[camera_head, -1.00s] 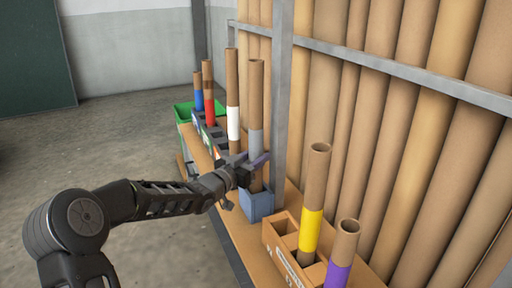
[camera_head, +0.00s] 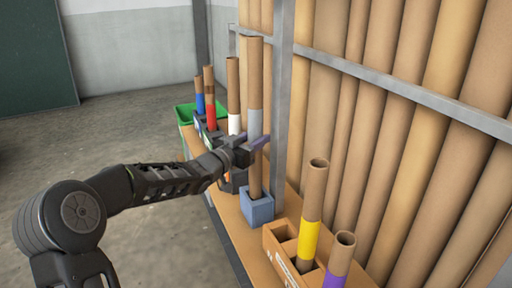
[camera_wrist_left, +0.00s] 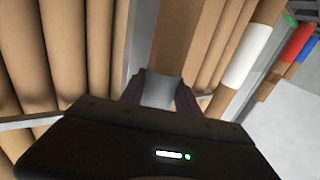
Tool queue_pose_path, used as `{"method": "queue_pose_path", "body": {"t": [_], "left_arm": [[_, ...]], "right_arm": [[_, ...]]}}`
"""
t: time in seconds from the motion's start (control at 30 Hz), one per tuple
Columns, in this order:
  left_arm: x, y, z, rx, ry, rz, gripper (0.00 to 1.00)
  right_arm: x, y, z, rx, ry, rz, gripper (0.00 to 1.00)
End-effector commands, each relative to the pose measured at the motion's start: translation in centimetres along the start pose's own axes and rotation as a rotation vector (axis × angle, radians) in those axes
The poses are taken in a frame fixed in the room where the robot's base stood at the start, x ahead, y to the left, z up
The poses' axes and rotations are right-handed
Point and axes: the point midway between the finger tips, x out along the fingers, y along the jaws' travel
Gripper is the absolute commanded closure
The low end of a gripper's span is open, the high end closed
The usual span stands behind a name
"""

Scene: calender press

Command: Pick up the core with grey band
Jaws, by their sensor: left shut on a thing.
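The core with grey band (camera_head: 255,75) is a tall brown cardboard tube, standing upright above a blue-grey square holder (camera_head: 257,212). My left gripper (camera_head: 257,143) is shut on it near the grey band. The core's lower end is at the holder's mouth; I cannot tell whether it is still inside. In the left wrist view, the grey band (camera_wrist_left: 160,92) shows between the two dark fingers of my left gripper (camera_wrist_left: 163,97), with brown tube beyond. My right gripper is not in view.
White-band (camera_head: 233,122), red-band (camera_head: 210,117) and blue-band (camera_head: 200,103) cores stand behind. Yellow-band (camera_head: 304,242) and purple-band (camera_head: 337,274) cores stand in front, by a wooden box (camera_head: 273,240). A metal post (camera_head: 282,100) rises close right of the held core. Large tubes line the right.

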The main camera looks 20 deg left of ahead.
Motion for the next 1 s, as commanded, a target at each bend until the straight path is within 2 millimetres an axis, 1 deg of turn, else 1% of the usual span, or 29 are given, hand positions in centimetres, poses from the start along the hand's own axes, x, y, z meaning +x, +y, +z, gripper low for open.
{"method": "queue_pose_path", "body": {"t": [0.03, 0.13, 0.2, 0.37, 0.6, 0.7, 0.83, 1.0], "left_arm": [[0.0, 0.0, -1.5, 0.003, 0.003, 0.001, 1.00], [0.0, 0.0, -3.3, 0.003, 0.003, 0.000, 1.00], [-1.4, -1.0, -2.6, 0.003, -0.002, -0.004, 1.00], [-4.7, -2.8, -2.8, 0.003, -0.002, -0.005, 1.00], [-11.0, -6.4, -2.7, 0.001, -0.001, -0.005, 1.00], [-13.3, -7.7, -2.6, 0.001, -0.001, -0.003, 1.00], [-15.4, -8.8, -2.5, 0.000, 0.000, -0.001, 1.00], [-16.8, -9.6, -2.4, 0.001, 0.000, 0.000, 1.00]], "right_arm": [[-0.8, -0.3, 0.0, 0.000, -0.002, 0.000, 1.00], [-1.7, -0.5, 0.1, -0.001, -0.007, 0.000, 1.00], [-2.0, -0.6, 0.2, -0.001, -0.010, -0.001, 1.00], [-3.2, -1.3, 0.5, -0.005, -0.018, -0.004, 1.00], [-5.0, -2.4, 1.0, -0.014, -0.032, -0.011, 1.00], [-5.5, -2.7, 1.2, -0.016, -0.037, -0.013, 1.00], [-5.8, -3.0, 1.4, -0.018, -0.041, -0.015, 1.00], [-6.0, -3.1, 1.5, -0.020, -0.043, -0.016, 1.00]]}}
